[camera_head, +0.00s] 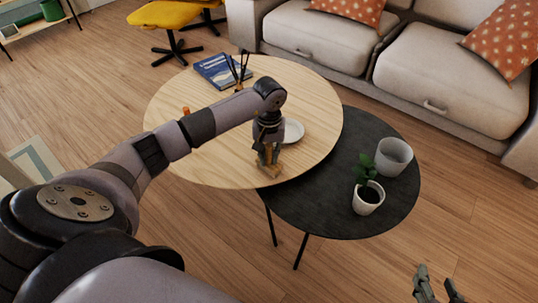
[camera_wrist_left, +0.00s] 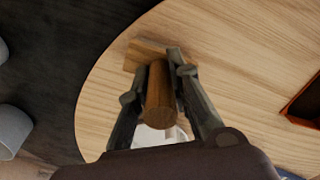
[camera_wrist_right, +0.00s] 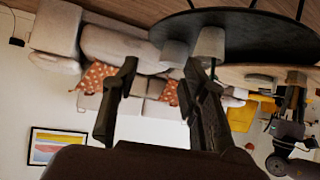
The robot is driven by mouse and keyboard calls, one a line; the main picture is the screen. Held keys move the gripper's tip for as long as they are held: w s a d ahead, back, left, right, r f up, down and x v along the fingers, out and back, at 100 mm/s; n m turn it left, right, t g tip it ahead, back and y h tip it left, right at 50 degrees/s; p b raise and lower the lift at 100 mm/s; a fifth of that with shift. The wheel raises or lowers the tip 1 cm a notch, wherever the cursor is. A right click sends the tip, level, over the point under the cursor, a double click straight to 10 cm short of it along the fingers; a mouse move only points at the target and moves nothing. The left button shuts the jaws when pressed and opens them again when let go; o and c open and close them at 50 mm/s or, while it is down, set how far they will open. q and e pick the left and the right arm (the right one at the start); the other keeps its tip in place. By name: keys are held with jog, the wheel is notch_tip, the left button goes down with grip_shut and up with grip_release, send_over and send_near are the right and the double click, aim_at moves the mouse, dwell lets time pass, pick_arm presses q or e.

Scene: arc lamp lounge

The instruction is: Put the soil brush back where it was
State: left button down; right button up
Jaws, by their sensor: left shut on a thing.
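The soil brush is a wooden piece with a round handle (camera_wrist_left: 160,105) and a flat block (camera_wrist_left: 148,50) at its end. My left gripper (camera_wrist_left: 158,72) is shut on the handle, one finger on each side. In the head view, my left gripper (camera_head: 268,140) points down at the front right edge of the round light wood table (camera_head: 210,165), with the brush (camera_head: 268,168) below it. I cannot tell whether the brush touches the tabletop. My right gripper (camera_head: 437,284) is open and empty, off to the right of the tables; its fingers also show in the right wrist view (camera_wrist_right: 160,90).
A white dish (camera_head: 293,130) sits just behind the left gripper. A blue book (camera_head: 220,70) and a reed diffuser (camera_head: 238,78) stand farther back. The lower black table (camera_head: 315,215) holds a potted plant (camera_head: 368,200) and a grey pot (camera_head: 394,157). A sofa (camera_head: 330,40) stands behind.

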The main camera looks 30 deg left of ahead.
pick_arm(q)
jog(key=c, duration=1.5)
grip_release()
